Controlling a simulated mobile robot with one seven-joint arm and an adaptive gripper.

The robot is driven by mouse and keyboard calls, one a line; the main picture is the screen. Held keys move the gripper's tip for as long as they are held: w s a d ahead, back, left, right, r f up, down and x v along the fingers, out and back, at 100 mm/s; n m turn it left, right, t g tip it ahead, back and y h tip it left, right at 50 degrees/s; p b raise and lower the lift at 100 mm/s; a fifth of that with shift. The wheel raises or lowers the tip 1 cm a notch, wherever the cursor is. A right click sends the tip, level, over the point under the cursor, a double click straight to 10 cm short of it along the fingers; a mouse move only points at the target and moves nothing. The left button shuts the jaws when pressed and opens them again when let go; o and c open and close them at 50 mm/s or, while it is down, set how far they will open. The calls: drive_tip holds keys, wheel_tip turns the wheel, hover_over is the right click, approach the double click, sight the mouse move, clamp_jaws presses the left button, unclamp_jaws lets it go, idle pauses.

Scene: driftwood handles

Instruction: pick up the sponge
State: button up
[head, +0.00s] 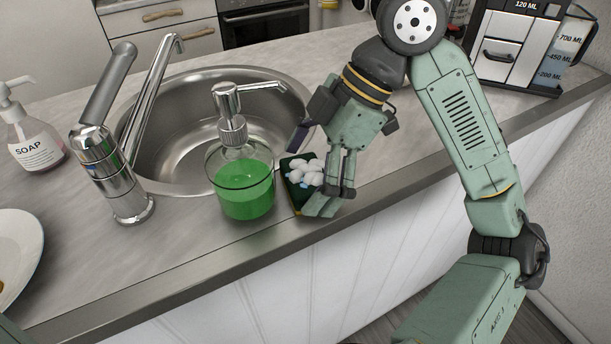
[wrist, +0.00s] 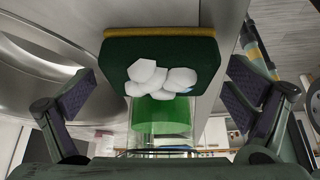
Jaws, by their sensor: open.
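The sponge (head: 290,190) lies on the counter beside the sink, just right of the green soap dispenser. It is dark green with a yellow layer and has a clump of white foam (head: 305,171) on top. In the wrist view the sponge (wrist: 118,58) sits between and beyond the fingers, with gaps on both sides. My gripper (head: 311,171) is open and reaches down at the sponge, with one finger on the near side and one on the far side. The near finger hides part of the sponge in the head view. My gripper (wrist: 163,100) holds nothing.
The glass dispenser (head: 242,190) with green liquid stands close left of the sponge. The steel sink (head: 180,150) and faucet (head: 110,175) lie further left. A soap bottle (head: 37,145) and plate (head: 15,250) are at far left. A coffee machine (head: 505,50) stands back right.

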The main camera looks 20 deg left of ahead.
drive_tip(key=c, duration=1.3)
